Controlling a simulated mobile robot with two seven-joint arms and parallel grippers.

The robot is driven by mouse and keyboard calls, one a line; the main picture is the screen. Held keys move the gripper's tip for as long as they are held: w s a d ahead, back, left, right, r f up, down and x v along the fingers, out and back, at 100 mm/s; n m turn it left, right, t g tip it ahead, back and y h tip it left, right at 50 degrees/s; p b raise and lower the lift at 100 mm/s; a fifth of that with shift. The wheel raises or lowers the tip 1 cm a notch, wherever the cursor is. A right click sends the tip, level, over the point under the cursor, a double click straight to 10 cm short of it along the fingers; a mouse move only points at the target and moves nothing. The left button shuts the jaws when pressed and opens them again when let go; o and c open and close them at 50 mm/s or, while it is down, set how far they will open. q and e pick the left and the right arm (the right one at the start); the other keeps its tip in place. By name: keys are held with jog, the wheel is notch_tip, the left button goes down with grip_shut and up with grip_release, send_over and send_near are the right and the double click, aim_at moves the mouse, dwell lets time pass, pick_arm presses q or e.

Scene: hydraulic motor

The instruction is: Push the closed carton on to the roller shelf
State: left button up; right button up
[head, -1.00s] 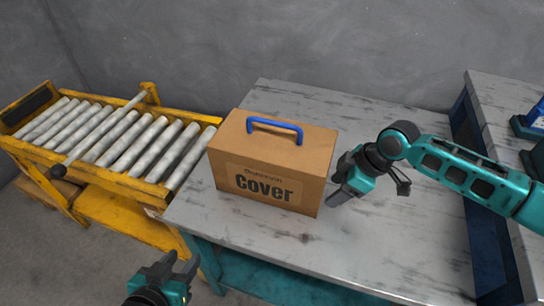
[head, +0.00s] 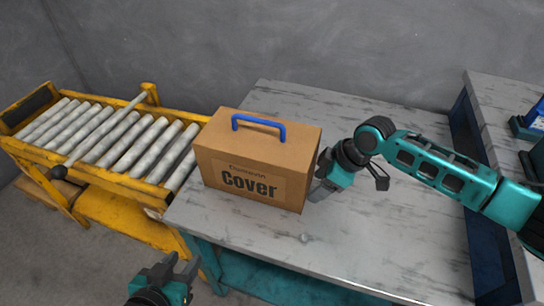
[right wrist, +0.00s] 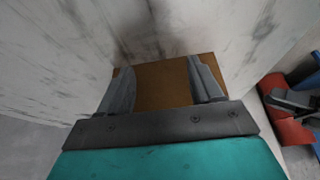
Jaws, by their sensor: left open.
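The closed brown carton (head: 225,150), marked "Cover" and with a blue handle on top, stands upright on the marbled table near its left edge. The yellow roller shelf (head: 110,135) adjoins that edge on the left, with several grey rollers. My right gripper (head: 317,190) is at the carton's right side, seemingly touching it; exact contact is hard to see. In the right wrist view its fingers (right wrist: 162,88) are apart, with the carton's brown side (right wrist: 165,82) straight ahead. My left gripper (head: 184,268) is open and empty, low in front of the table.
The table (head: 390,215) is clear to the right of and behind the carton. A grey wall stands behind. A second table (head: 500,105) at the far right carries blue and dark items. In the right wrist view, a red object (right wrist: 285,112) lies at the right edge.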

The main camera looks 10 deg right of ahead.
jog(key=shift+w+a+r, duration=0.1)
jog(key=shift+w+a, duration=0.2)
jog(key=shift+a, duration=0.3)
jog(key=shift+w+a, duration=0.35)
jog(key=shift+a, duration=0.25)
jog(key=shift+w+a+r, duration=0.1)
jog(key=shift+w+a, duration=0.2)
jog(key=shift+a, duration=0.4)
jog(key=shift+w+a, duration=0.1)
jog(key=shift+w, duration=0.05)
jog(key=shift+w+a, duration=0.3)
jog(key=shift+a, duration=0.25)
jog(key=shift+w+a, duration=0.3)
jog(key=shift+a, duration=0.25)
jog(key=shift+w+a+b, duration=0.25)
jog(key=shift+w+a, duration=0.15)
jog(key=shift+a, duration=0.35)
jog(key=shift+w+a+b, duration=0.3)
jog(key=shift+w+a, duration=0.15)
jog(key=shift+a, duration=0.35)
jog(key=shift+w+a+b, duration=0.25)
jog(key=shift+w+a, duration=0.15)
jog(key=shift+a, duration=0.45)
